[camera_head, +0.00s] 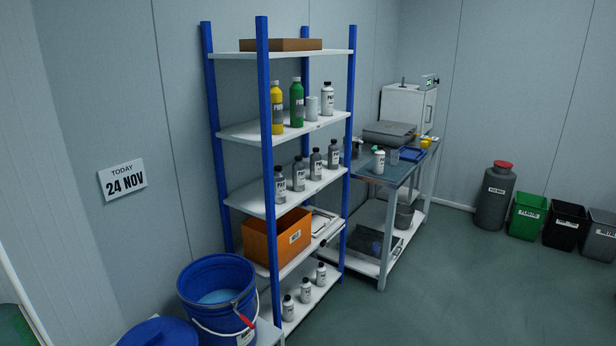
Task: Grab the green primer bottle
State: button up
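The green bottle is unobstructed from this side. My gripper is not in this view.
The rack's front blue post (264,150) rises just left of the yellow bottle. Lower shelves hold grey bottles, an orange bin (277,240) and small bottles. A blue bucket (217,295) stands at the front left. A workbench (400,172) is behind right.

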aim_at(295, 90)
jog(key=i+l+u, duration=0.1)
jog(key=i+u, duration=0.3)
jog(key=i+l+u, duration=0.3)
jog(key=i+u, duration=0.15)
jog(key=i+l+u, duration=0.4)
jog(key=i+l, duration=0.05)
jog(key=i, duration=0.1)
